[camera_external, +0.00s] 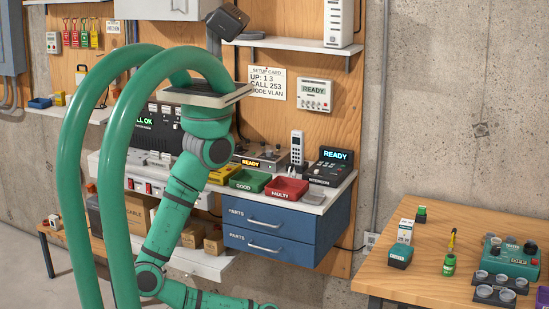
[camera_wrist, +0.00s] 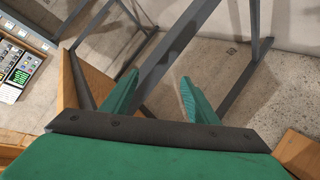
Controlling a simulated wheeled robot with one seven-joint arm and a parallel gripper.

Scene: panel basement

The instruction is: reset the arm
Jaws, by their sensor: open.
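My gripper (camera_wrist: 158,90) shows in the wrist view, with two green fingers spread apart beyond a dark crossbar. Nothing is between the fingers; grey floor and dark metal bars lie behind them. In the external view my green jointed arm (camera_external: 178,200) rises from the bottom and bends in front of the workbench. I cannot clearly make out the fingers in that view.
The wall bench holds a green tray (camera_external: 250,181), a red tray (camera_external: 287,190) and a READY display (camera_external: 334,156), above blue drawers (camera_external: 275,228). A wooden table (camera_external: 425,278) with small devices stands right. Bare floor and metal legs (camera_wrist: 248,80) show in the wrist view.

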